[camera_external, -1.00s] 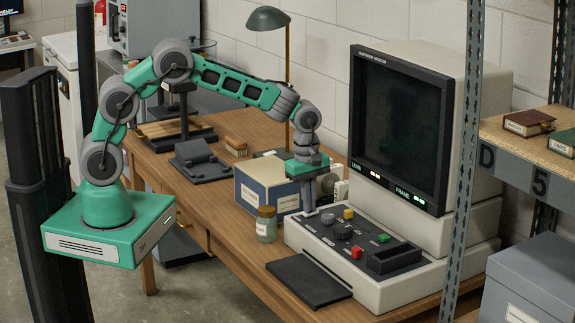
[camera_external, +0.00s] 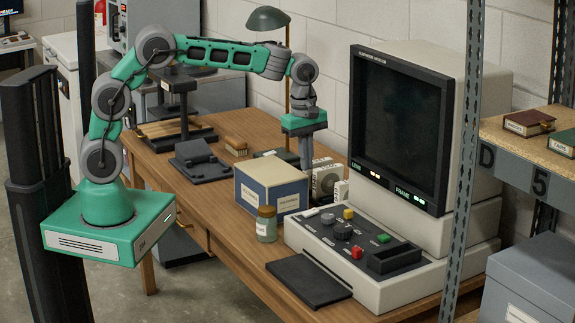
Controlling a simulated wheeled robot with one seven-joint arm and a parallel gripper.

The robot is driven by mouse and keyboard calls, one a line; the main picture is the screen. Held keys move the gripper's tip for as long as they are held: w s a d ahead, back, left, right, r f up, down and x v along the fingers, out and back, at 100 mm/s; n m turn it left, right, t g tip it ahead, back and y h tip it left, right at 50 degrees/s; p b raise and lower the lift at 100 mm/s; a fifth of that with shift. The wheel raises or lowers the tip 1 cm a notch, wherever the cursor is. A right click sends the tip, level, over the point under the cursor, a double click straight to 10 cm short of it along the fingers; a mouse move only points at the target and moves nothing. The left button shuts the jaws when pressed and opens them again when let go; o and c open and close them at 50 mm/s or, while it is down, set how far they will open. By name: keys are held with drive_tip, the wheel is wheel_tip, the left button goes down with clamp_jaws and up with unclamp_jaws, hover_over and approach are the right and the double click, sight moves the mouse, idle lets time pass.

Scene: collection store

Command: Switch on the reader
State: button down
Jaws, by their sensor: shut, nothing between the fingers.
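The reader (camera_external: 476,112) is a large cream machine with a dark screen (camera_external: 398,125) on the right of the bench. My gripper (camera_external: 306,168) is shut and empty, pointing down above and behind the panel's left end, apart from the panel. The box partly hides the space below it.
A blue and cream box (camera_external: 272,188) and a jar (camera_external: 266,224) stand left of the panel. A dark flat pad (camera_external: 308,281) lies in front. A lamp (camera_external: 268,18) stands behind my arm. A metal shelf post (camera_external: 466,150) rises at right.

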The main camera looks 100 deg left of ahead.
sight(315, 210)
drive_tip(key=shift+r, duration=0.8)
drive_tip(key=b, duration=0.3)
drive_tip(key=shift+w+a+r+t+y, duration=0.1)
drive_tip(key=shift+w+a+t+y, duration=0.1)
drive_tip(key=shift+t+y, duration=0.1)
drive_tip(key=f, duration=0.4)
drive_tip(key=a+f+p, duration=0.1)
drive_tip(key=f, duration=0.4)
drive_tip(key=w+f+p, duration=0.1)
drive_tip(key=f, duration=0.4)
drive_tip(key=shift+w+a, duration=0.1)
drive_tip(key=shift+a, duration=0.1)
